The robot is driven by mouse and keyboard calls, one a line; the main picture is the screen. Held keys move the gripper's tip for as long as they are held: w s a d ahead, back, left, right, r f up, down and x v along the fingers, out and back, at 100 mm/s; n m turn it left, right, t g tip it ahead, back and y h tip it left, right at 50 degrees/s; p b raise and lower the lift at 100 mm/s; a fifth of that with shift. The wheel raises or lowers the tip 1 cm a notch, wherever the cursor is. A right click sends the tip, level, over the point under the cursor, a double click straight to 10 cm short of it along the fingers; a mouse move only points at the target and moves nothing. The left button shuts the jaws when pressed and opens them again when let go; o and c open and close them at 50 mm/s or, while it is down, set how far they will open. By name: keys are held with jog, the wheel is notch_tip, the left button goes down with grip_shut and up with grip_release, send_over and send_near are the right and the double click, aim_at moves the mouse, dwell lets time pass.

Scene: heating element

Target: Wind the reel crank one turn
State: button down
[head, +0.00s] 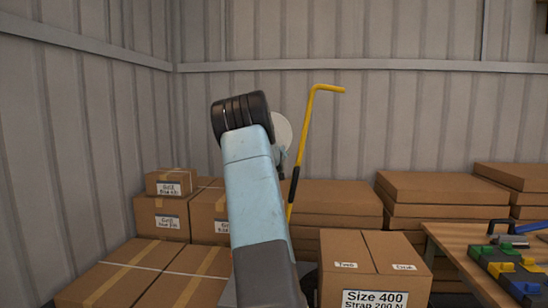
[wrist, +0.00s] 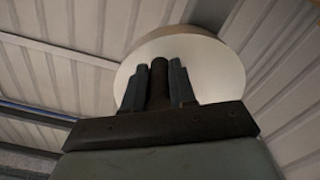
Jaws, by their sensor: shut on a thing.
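In the wrist view, my gripper (wrist: 158,85) is shut on a dark upright post, the crank handle (wrist: 159,82), with one finger on each side of it. Behind the fingers is a round, cream-white disc, the reel (wrist: 213,72). In the head view the reel (head: 284,129) shows as a pale disc, partly hidden behind my arm. My arm also hides most of the gripper and the handle there. The crank's full shape is not visible.
A yellow bent rod (head: 306,135) with a black lower section stands just right of the reel. Cardboard boxes (head: 334,205) stand along the corrugated wall and in front. A wooden table (head: 455,245) with coloured blocks (head: 505,265) is at the right.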

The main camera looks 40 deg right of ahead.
jog(key=shift+s+d+r+n, duration=0.2)
jog(key=shift+r+n, duration=0.4)
jog(key=shift+n, duration=0.1)
jog(key=c, duration=1.4)
grip_release()
jog(key=o, duration=0.5)
jog(key=shift+f, duration=0.15)
jog(key=v, duration=1.3)
jog(key=shift+s+a+f, duration=0.1)
jog(key=shift+s+a, duration=0.1)
jog(key=shift+s, duration=0.05)
